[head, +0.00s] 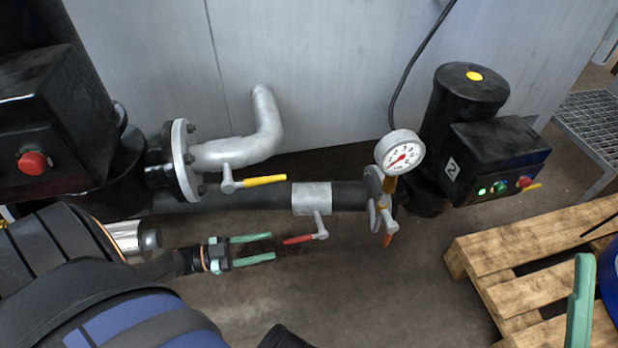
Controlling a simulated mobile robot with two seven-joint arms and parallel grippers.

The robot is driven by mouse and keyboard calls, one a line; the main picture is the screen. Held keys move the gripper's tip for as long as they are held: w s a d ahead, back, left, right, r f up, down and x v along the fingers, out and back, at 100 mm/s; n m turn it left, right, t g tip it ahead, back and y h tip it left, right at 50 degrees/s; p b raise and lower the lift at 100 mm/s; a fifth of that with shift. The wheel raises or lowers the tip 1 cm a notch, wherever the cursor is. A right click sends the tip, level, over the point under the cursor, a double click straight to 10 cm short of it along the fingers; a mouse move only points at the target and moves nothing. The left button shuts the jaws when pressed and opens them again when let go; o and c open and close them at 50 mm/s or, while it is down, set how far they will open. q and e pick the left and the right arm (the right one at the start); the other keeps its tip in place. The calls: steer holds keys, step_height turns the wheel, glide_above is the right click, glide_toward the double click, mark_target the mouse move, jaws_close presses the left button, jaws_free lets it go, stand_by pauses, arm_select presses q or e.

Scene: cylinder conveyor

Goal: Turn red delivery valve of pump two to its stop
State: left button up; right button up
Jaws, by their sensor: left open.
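Pump two (470,110) is the black pump at the right with a "2" plate on its box. A valve with a red lever (299,240) sits on the grey sleeve (312,197) of its dark pipe. The lever points left, roughly along the pipe. My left gripper (273,246) is open and empty, its two green fingers pointing right at the lever's free end. The lever end appears just beyond the fingertips, level with the gap between them; contact is not visible. A green finger, apparently of my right gripper (580,300), shows at the lower right; the rest is hidden.
A yellow lever (264,181) sits on the grey pipe above. A wooden pallet (515,245) stands lower right. The floor below the pipe is clear.

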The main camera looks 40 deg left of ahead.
mark_target(309, 236)
arm_select(q)
steer(key=x, duration=0.4)
steer(key=b+x, duration=0.1)
steer(key=x, duration=0.7)
steer(key=shift+a+f, duration=0.15)
steer(key=shift+f, duration=0.15)
jaws_close()
stand_by(0.9)
